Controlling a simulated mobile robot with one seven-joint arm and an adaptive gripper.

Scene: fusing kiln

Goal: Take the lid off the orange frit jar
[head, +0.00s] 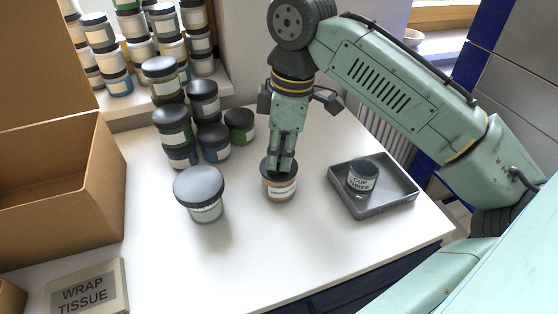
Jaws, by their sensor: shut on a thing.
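The orange frit jar (281,189) stands upright on the white table, near the middle of the head view. Its pale label faces the camera and orange-brown contents show around it. Its dark lid (268,171) sits on top, partly hidden by my gripper (281,168). My gripper points straight down over the jar, with its fingers close together at the lid. It is shut on the lid. The lid looks to be on or right at the jar's mouth; I cannot tell whether there is a gap.
A wide black-lidded jar (201,206) stands just left. Several more jars (213,143) cluster behind it. A grey tray (385,207) holding a cup marked "CUP THREE" (362,178) is at right. The front table is clear.

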